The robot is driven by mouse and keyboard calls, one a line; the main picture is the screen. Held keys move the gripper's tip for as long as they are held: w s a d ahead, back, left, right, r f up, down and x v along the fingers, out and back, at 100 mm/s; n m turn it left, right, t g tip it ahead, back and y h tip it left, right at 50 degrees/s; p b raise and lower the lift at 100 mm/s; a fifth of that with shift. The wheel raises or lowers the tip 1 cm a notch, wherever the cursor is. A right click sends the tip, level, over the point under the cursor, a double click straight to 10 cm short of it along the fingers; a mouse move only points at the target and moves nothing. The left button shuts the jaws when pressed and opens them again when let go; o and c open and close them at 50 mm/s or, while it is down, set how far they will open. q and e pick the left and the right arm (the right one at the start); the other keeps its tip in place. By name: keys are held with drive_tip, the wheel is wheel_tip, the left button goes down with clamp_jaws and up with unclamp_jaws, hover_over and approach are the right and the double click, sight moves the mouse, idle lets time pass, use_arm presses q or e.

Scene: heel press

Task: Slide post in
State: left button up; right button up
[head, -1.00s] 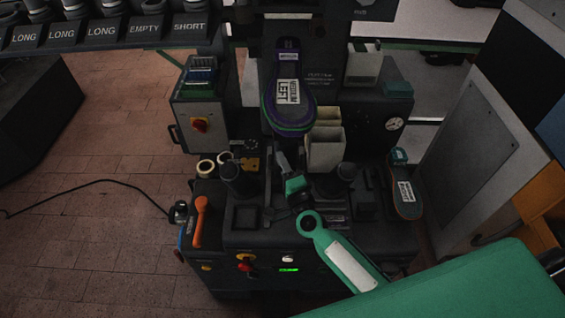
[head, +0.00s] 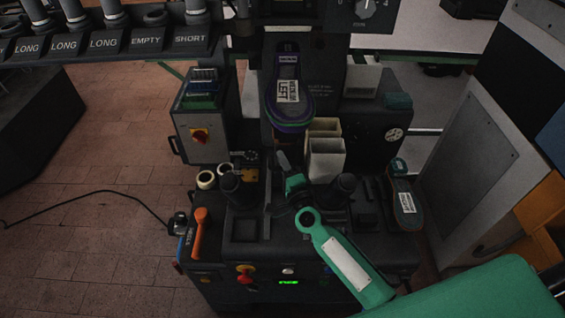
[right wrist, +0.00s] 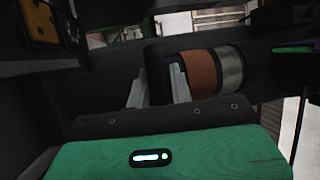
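A post with a black body, a brown band (right wrist: 203,72) and a silver band lies across the right wrist view. Its left black end is right by the two pale fingers of my right gripper (right wrist: 158,85). In the head view my right gripper (head: 284,163) reaches over the press bed (head: 245,222), between two black cylinders (head: 237,190) and (head: 341,190). I cannot make out the banded post there. My left gripper is not in view.
A shoe labelled LEFT (head: 289,100) is up on the press behind my right gripper. Cream bins (head: 326,160) stand close behind it. Another shoe (head: 404,195) lies at the right. A labelled rack (head: 105,45) is at the upper left. An orange lever (head: 200,232) stands at the front left.

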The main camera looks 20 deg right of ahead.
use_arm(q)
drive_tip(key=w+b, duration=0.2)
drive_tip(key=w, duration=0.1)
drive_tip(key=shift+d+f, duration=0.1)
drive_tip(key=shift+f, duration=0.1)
use_arm(e)
drive_tip(key=v, duration=1.3)
drive_tip(key=shift+s, duration=0.4)
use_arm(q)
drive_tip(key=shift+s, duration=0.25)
